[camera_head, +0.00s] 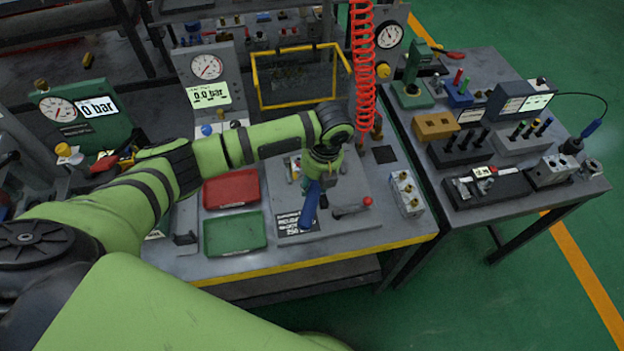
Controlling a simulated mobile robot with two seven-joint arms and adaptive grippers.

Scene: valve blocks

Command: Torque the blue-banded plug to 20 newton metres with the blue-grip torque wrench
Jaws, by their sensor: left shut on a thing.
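My left gripper (326,176) is over the fixture plate on the main bench, seen from above and partly covered by its own wrist. It is shut on the blue-grip torque wrench (309,206), whose blue handle slants down toward the bench front. The wrench's head is hidden under the gripper, so I cannot tell whether it sits on a plug. The valve block (295,166) shows only in part beside the gripper. I cannot make out the blue-banded plug. My right gripper is not in view.
A red tray (231,189) and a green tray (235,234) lie left of the plate. A red-knobbed lever (352,209) and a small block (407,193) are to the right. A red coiled hose (362,60) hangs behind. A side bench (590,188) holds tools and gauges.

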